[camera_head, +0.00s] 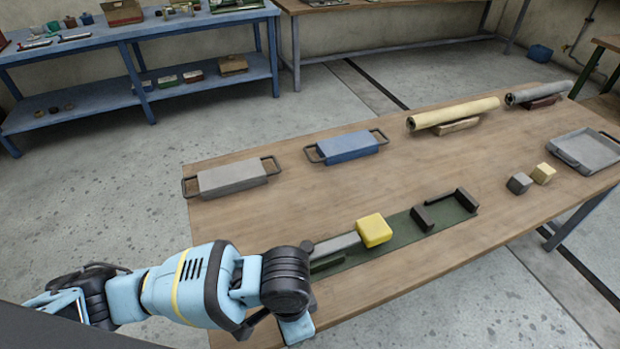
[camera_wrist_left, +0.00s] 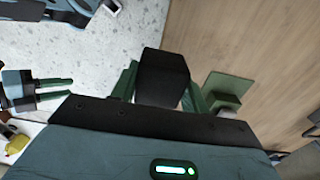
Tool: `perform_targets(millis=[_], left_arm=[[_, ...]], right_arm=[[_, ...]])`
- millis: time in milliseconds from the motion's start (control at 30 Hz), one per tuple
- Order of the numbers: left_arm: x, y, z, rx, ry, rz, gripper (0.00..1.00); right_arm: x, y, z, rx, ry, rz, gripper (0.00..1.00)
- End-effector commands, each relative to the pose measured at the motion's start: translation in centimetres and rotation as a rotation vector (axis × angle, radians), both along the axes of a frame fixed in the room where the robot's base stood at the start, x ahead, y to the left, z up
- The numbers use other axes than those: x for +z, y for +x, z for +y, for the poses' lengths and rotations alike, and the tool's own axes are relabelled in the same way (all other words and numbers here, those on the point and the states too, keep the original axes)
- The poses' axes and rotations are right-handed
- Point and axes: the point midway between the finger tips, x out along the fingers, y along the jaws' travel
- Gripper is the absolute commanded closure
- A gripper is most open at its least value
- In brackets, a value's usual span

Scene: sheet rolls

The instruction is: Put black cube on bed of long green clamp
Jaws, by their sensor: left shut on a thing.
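The long green clamp (camera_head: 392,238) lies on the table near its front edge. It has a flat green bed, a grey bar at its left part and dark upright jaws (camera_head: 422,218) toward its right. A yellow block (camera_head: 374,230) sits on it left of the jaws. My left gripper (camera_wrist_left: 162,88) is shut on a black cube (camera_wrist_left: 162,72), with a green finger on each side. In the head view its fingers and cube are hidden by my arm at the table's front left. What looks like my right gripper (camera_wrist_left: 56,88) shows at left in the wrist view, fingers apart, empty.
A grey block with handles (camera_head: 232,176), a blue one (camera_head: 347,147), two rolls on stands (camera_head: 455,113) (camera_head: 538,92) and a grey tray (camera_head: 585,150) stand farther back. A dark grey cube (camera_head: 519,183) and a tan cube (camera_head: 543,173) sit at right. The table's middle is clear.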

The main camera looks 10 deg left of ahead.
Motion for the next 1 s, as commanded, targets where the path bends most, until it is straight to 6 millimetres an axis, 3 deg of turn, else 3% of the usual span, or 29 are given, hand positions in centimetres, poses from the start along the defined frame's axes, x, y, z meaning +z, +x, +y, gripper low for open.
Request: perform_targets(millis=[167, 267, 500, 700, 833, 1000], left_arm=[[0.3, 0.4, 0.4, 0.025, 0.002, -0.001, 0.8], [1.3, 1.4, 1.7, 0.114, 0.007, 0.001, 0.8], [6.9, 5.4, 7.5, 0.543, 0.016, 0.003, 0.8], [11.8, 7.2, 11.7, 0.857, 0.008, 0.0, 0.8], [13.7, 7.6, 13.1, 0.975, 0.003, -0.001, 0.8], [14.5, 7.7, 13.7, 1.026, -0.001, -0.001, 0.8]], right_arm=[[0.0, 0.0, -0.1, 0.003, -0.003, -0.001, 0.64], [0.0, 0.0, -0.1, 0.003, -0.003, -0.002, 0.64], [0.2, 0.1, -0.1, 0.002, -0.001, -0.004, 0.64], [0.3, 0.2, 0.1, -0.003, 0.002, -0.006, 0.64], [0.3, 0.2, 0.2, -0.005, 0.005, -0.006, 0.64], [0.3, 0.2, 0.2, -0.006, 0.005, -0.006, 0.64]])
